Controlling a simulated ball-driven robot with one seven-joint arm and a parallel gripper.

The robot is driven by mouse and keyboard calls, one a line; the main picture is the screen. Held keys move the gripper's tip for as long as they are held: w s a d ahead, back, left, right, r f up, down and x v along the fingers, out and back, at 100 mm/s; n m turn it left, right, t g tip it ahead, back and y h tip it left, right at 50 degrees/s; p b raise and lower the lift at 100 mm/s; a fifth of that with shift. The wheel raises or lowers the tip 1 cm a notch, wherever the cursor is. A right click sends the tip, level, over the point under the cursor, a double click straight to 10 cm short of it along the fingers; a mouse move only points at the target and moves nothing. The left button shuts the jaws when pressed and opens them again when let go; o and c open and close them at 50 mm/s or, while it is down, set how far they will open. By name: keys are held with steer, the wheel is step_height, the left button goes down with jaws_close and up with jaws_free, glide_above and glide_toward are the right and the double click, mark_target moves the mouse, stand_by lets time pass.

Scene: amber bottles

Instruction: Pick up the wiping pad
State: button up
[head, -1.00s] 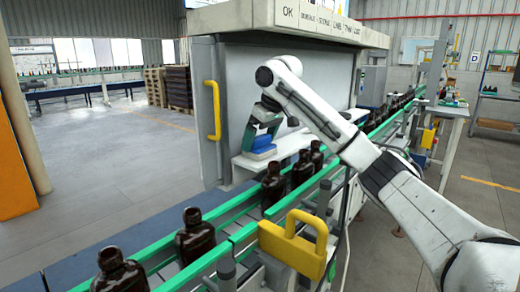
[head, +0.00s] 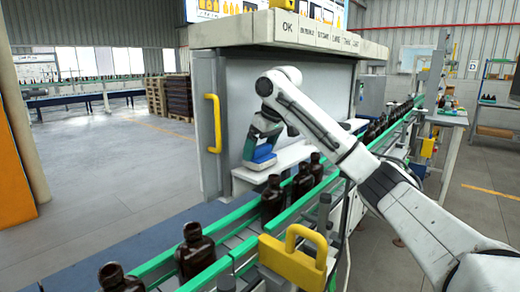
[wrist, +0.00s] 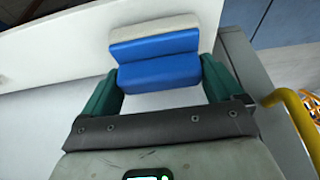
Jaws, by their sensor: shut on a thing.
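The wiping pad (wrist: 158,72) has a blue stepped body and a pale grey face. It sits between the two green fingers of my gripper (wrist: 158,84) in the wrist view, and the gripper is shut on it. In the head view my gripper (head: 262,143) points down at the white shelf (head: 290,157) of the machine, with the blue pad (head: 261,160) at its fingertips near the shelf's left end. I cannot tell whether the pad's underside touches the shelf.
A conveyor with green rails (head: 240,212) carries several dark amber bottles (head: 195,250) in front of the shelf. A yellow handle (head: 213,122) is on the cabinet door at left. A yellow bracket (head: 292,262) stands at the near rail. Open floor lies at left.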

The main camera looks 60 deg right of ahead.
mark_target(260, 146)
steer(key=shift+r+p, duration=0.4)
steer(key=shift+r, duration=0.2)
steer(key=shift+r+p, duration=0.95)
steer(key=shift+p, duration=0.1)
steer(key=s+a+p, duration=0.2)
steer(key=a+p, duration=0.4)
steer(key=a, duration=1.2)
steer(key=shift+f, duration=0.2)
steer(key=shift+d+r, duration=0.1)
